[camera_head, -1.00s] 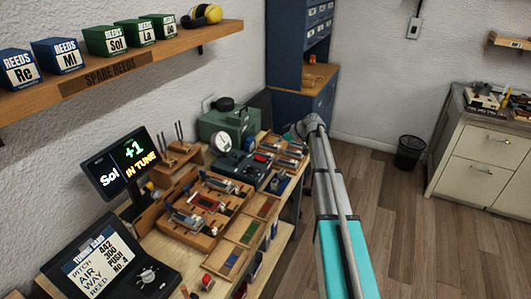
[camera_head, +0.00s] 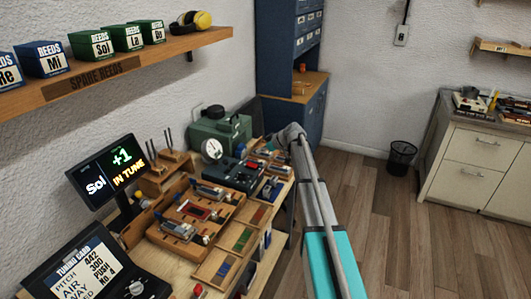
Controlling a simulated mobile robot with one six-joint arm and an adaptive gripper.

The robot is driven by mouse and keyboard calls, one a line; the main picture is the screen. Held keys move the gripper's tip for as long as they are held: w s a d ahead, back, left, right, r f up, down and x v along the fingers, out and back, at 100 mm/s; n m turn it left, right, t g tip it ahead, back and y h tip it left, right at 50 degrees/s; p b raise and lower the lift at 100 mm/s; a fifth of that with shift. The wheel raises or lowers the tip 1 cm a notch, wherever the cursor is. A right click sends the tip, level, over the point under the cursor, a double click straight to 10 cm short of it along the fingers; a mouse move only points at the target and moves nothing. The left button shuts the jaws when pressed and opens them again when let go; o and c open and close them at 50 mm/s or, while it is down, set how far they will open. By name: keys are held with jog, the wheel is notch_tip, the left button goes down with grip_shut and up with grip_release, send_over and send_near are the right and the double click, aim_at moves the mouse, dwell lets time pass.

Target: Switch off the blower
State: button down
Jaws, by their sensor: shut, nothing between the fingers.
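The green machine with a round white gauge, which looks like the blower (camera_head: 226,129), stands at the far end of the bench against the wall. A dark blue-green unit (camera_head: 226,169) sits just in front of it. The switch is too small to make out. My arm reaches from the lower right to the bench's far right corner. My gripper (camera_head: 272,143) is at the arm's end, to the right of the green machine and apart from it. It is shut and empty, small and mostly hidden by the wrist.
A wooden tray of reed parts (camera_head: 190,236) fills the bench middle. A display (camera_head: 105,172) reading "Sol +1 IN TUNE" and a tuning card case (camera_head: 75,268) stand at the left. A reed shelf (camera_head: 140,66) hangs above. A blue cabinet (camera_head: 283,60) is behind.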

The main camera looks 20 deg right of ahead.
aim_at(252, 165)
jog(key=b+x, duration=0.3)
jog(key=x, duration=0.2)
jog(key=shift+w+a+f, duration=0.15)
jog(key=shift+f, duration=0.15)
jog(key=shift+f+b, duration=0.65)
jog(key=shift+b, duration=0.05)
jog(key=shift+a+f+b, duration=0.15)
jog(key=shift+f+b, duration=0.9)
